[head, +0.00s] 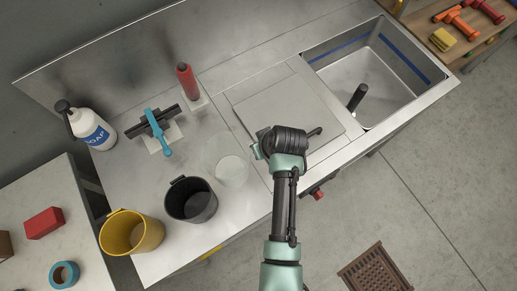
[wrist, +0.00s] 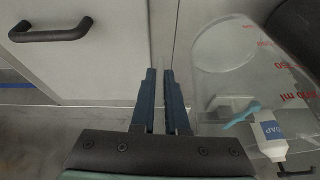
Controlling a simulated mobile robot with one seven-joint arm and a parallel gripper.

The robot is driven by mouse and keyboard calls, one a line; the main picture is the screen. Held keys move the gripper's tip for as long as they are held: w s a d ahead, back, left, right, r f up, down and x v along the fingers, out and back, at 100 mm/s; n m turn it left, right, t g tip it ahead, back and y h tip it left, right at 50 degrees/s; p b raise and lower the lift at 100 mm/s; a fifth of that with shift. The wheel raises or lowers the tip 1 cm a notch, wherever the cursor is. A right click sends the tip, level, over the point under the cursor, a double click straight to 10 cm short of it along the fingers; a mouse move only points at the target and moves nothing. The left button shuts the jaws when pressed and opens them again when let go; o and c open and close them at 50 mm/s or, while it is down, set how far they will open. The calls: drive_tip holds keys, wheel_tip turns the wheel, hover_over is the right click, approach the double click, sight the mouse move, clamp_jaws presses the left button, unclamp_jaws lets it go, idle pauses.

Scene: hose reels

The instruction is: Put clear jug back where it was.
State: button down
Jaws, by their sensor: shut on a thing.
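The clear jug (head: 228,168) is see-through and faint in the head view, just left of my gripper (head: 259,150), over the steel counter. In the wrist view the jug (wrist: 235,75) fills the right side, with red volume marks on its wall. My gripper's fingers (wrist: 161,75) are nearly together, shut on a thin see-through part of the jug at its side. The exact spot of the hold is hard to make out. I cannot tell whether the jug's base touches the counter.
A black jug (head: 190,205) and a yellow jug (head: 130,235) stand to the lower left. A handled panel (head: 285,105) and sink (head: 385,65) lie right.

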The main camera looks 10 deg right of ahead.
drive_tip(key=shift+f, duration=1.85)
drive_tip(key=shift+f, duration=0.1)
drive_tip(key=c, duration=0.9)
unclamp_jaws()
drive_tip(key=shift+r, duration=0.2)
drive_tip(key=v, duration=1.1)
drive_tip(key=shift+s+d+r, duration=0.1)
drive_tip(key=shift+s+r, duration=0.05)
drive_tip(key=shift+r, duration=0.25)
